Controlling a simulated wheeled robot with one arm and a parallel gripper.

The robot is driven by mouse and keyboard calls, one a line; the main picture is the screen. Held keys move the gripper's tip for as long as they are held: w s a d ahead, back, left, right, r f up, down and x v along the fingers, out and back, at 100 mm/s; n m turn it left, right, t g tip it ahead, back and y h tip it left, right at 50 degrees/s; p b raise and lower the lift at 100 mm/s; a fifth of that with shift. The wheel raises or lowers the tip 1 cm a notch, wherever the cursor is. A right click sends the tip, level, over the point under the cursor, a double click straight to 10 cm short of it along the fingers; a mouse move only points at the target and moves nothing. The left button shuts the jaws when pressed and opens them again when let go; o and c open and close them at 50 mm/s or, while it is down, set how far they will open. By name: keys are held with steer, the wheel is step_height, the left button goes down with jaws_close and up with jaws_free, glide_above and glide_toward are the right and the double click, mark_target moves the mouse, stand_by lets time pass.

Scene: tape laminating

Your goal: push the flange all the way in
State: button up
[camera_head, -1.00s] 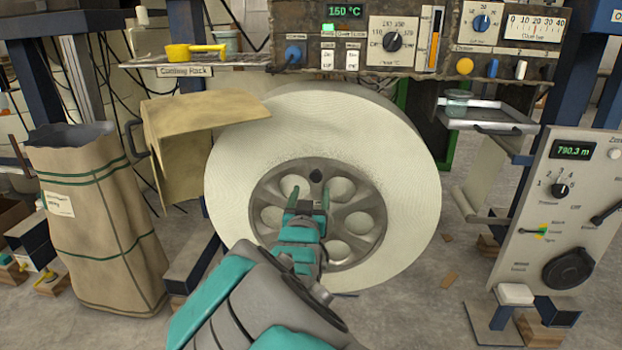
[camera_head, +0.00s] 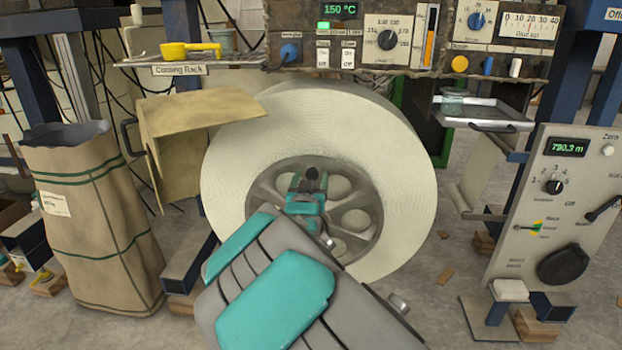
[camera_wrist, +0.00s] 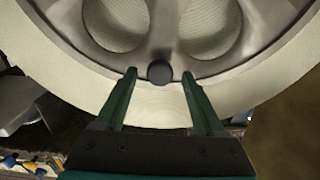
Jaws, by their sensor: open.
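The flange (camera_head: 268,190) is a grey metal disc with several round openings, at the centre of the large white roll (camera_head: 230,190). In the wrist view the flange (camera_wrist: 164,35) fills the upper middle, with a small dark round knob (camera_wrist: 159,72) near its rim. My gripper (camera_head: 308,181) is in front of the upper part of the flange. In the wrist view my gripper (camera_wrist: 159,76) is open and empty, its two green fingers on either side of the knob. I cannot tell whether the fingertips touch the flange. My arm hides the flange's lower left part.
A paper sack (camera_head: 90,230) stands at the left. A control panel (camera_head: 550,205) stands at the right, and a metal tray (camera_head: 485,112) sits above it to the left. Controls line the machine above the roll.

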jaws_close()
stand_by(0.4)
stand_by(0.9)
